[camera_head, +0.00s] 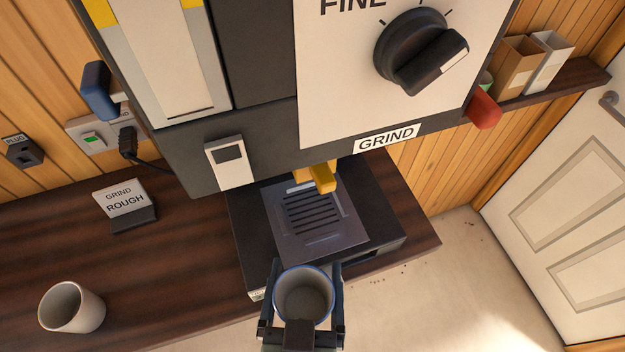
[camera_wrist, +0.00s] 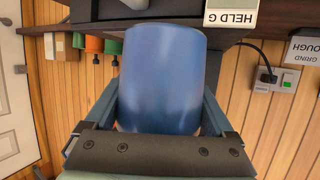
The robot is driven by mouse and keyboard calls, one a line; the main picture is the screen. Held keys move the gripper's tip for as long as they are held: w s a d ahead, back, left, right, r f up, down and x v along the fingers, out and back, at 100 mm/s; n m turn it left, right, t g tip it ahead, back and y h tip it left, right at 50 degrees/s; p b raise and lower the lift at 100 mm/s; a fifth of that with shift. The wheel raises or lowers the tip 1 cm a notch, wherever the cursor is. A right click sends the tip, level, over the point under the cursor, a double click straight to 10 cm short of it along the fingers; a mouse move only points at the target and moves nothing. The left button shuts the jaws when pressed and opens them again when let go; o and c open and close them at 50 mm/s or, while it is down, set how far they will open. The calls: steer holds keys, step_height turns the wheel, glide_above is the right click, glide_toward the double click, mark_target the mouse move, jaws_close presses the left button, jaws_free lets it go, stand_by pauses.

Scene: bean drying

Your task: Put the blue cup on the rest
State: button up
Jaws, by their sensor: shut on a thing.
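The blue cup (camera_head: 304,312) is between the fingers of my gripper (camera_head: 301,300) at the bottom middle of the head view. My gripper is shut on it. The cup's open top faces the head camera, with a blue rim and a greyish inside. In the wrist view the blue cup (camera_wrist: 162,80) fills the middle between the two fingers. The rest (camera_head: 300,238) is a grey slotted plate under the grinder's yellow spout (camera_head: 321,178). The cup is in front of the rest, short of the spout. The cup's base is hidden in the head view.
The grinder (camera_head: 250,125) overhangs the rest from behind. A white cup (camera_head: 72,308) stands at the left on the dark counter, and a "GRIND ROUGH" card (camera_head: 126,203) stands behind it. A white door (camera_head: 575,190) is at the right.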

steer(key=w+b, duration=0.2)
steer(key=w, duration=0.1)
steer(key=w+b, duration=0.1)
steer(key=w, duration=0.2)
steer(key=shift+w+d+f+b, duration=0.15)
steer(key=shift+w+b, duration=0.15)
steer(key=shift+b, duration=0.1)
steer(key=w+p, duration=0.1)
steer(key=w, duration=0.1)
steer(key=w+p, duration=0.1)
steer(key=w, duration=0.1)
steer(key=w+p, duration=0.1)
steer(key=w, duration=0.1)
steer(key=shift+d+r, duration=0.3)
steer(key=shift+w+p, duration=0.45)
steer(key=shift+w, duration=0.1)
steer(key=shift+w+d+r+p, duration=0.1)
steer(key=shift+w+p, duration=0.5)
steer(key=shift+w, duration=0.6)
steer(key=shift+w+f, duration=0.35)
steer(key=shift+f, duration=0.65)
steer(key=shift+s, duration=0.1)
